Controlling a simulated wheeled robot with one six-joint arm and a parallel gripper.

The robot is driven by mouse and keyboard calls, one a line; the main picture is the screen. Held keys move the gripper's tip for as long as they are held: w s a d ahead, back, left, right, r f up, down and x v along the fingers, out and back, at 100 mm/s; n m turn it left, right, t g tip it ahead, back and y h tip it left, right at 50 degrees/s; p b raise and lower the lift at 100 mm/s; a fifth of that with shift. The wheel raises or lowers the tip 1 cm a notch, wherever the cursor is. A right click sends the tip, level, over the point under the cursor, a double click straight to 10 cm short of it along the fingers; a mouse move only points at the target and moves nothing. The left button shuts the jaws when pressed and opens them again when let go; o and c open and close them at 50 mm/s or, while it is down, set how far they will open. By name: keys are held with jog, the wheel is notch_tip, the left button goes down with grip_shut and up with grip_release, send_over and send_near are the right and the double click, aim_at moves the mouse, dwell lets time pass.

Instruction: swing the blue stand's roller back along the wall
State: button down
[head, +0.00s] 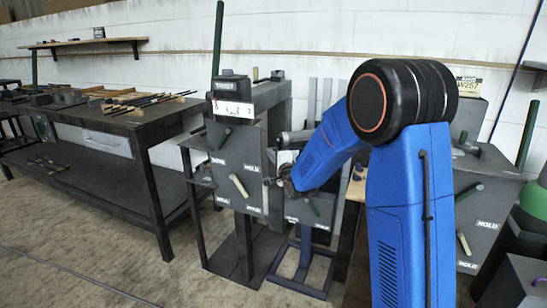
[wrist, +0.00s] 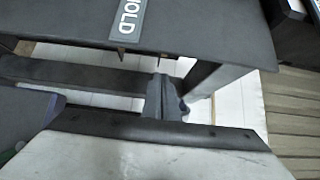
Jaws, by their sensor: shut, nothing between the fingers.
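The blue stand (head: 303,262) shows in the head view as a dark blue frame on the floor, behind and left of my blue arm. A short grey cylinder (head: 296,136) juts sideways at the stand's upper part; I cannot tell for sure that it is the roller. My gripper (head: 283,184) is at the grey panels above the blue stand, partly hidden by my own wrist. In the wrist view my gripper's fingers (wrist: 165,97) are together and empty. A dark bar (wrist: 75,76) lies left of the fingers; I cannot tell whether they touch.
A grey cabinet (head: 240,150) with HOLD labels and levers stands left of my gripper. A dark workbench (head: 150,125) with tools is farther left. Another grey panel (head: 480,215) stands right of my arm. The white wall (head: 300,40) is behind. Floor (head: 90,250) at front left is clear.

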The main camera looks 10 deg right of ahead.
jog(key=w, duration=1)
jog(key=shift+a, duration=0.35)
jog(key=s+d+n+g+y, duration=0.15)
jog(key=s+d, duration=0.35)
jog(key=s, duration=0.9)
jog(key=s+d+n+y, duration=0.25)
jog(key=s+d, duration=0.25)
jog(key=s, duration=0.9)
jog(key=w+a+m, duration=0.1)
jog(key=w+a, duration=0.5)
jog(key=w, duration=0.5)
jog(key=shift+w+r+y, duration=0.2)
jog(key=shift+y, duration=0.1)
dwell(0.9)
